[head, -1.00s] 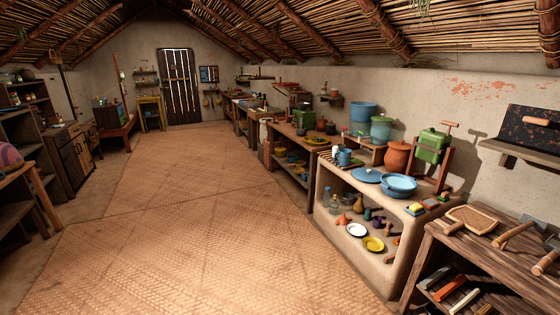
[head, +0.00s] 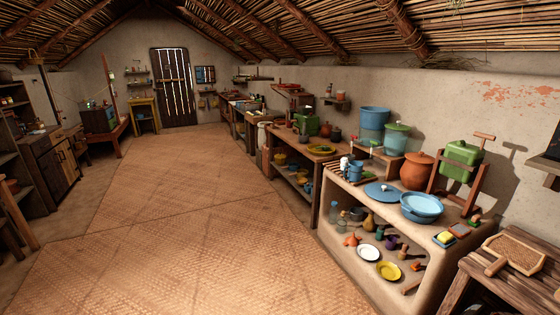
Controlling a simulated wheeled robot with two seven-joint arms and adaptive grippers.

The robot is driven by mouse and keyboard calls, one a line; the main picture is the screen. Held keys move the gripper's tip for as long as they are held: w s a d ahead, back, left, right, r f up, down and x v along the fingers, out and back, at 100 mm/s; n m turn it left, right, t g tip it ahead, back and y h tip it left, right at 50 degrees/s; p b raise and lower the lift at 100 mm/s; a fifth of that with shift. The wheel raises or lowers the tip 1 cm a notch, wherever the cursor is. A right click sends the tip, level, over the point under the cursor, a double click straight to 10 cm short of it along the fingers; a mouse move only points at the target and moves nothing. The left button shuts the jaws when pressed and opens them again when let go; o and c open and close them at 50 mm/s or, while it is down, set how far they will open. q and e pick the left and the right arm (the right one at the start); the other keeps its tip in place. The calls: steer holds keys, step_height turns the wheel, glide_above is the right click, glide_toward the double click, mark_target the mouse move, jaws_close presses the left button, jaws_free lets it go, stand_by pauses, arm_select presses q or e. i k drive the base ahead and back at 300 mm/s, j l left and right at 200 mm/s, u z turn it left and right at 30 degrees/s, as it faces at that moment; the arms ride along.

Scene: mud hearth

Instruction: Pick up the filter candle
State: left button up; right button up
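I cannot make out a filter candle for certain in the head view. A small white upright thing (head: 344,164) stands beside a blue jug (head: 355,171) on the pale mud counter (head: 345,188), too small to identify. Behind it are a blue bucket-shaped vessel (head: 374,118) and a green-lidded blue vessel (head: 397,139). Neither of my grippers is in view.
A blue pot (head: 421,206), an orange clay jar (head: 417,171) and a green box on a wooden stand (head: 461,160) are on the counter. Plates and small items fill the shelf below. A wooden table (head: 515,285) stands front right. The woven mat floor (head: 190,220) is clear.

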mark_target(344, 161)
steer(key=i, duration=0.85)
steer(key=i+z, duration=0.2)
steer(key=i, duration=0.2)
steer(key=i+j+z, duration=0.15)
steer(key=i, duration=0.25)
steer(key=i+j+z, duration=0.15)
steer(key=i+z, duration=0.3)
steer(key=i+j+z, duration=0.25)
steer(key=z, duration=0.15)
steer(key=i+j+z, duration=0.3)
steer(key=z, duration=0.15)
steer(key=i+j+z, duration=0.2)
steer(key=j+z, duration=0.25)
steer(key=j, duration=0.15)
steer(key=i+j+z, duration=0.1)
steer(key=j, duration=0.15)
steer(key=j+z, duration=0.1)
steer(key=j, duration=0.2)
steer(key=i, duration=0.05)
